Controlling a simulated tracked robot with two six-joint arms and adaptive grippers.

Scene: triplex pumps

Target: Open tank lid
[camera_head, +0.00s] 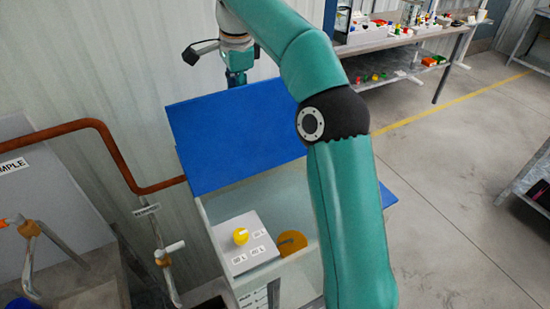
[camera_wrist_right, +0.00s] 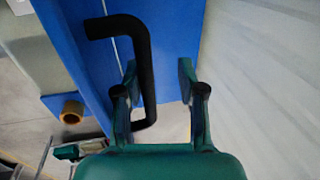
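The tank (camera_head: 308,275) stands below my arm in the head view, with pale walls. Its blue lid (camera_head: 235,140) is tilted up, and part of the inside shows with an orange disc (camera_head: 291,243). My right arm crosses in front of the tank. My right gripper (camera_head: 237,78) is at the lid's far edge, its fingertips partly hidden there. In the right wrist view, the black bent handle (camera_wrist_right: 143,60) on the blue lid (camera_wrist_right: 100,85) runs between the open fingers (camera_wrist_right: 158,78), closer to the left one. My left gripper is not in view.
A grey box with a yellow knob (camera_head: 240,236) is at the tank's front left. A copper pipe (camera_head: 125,165) and valves are on the left, near the corrugated wall. A workbench (camera_head: 400,40) with small parts stands at the back.

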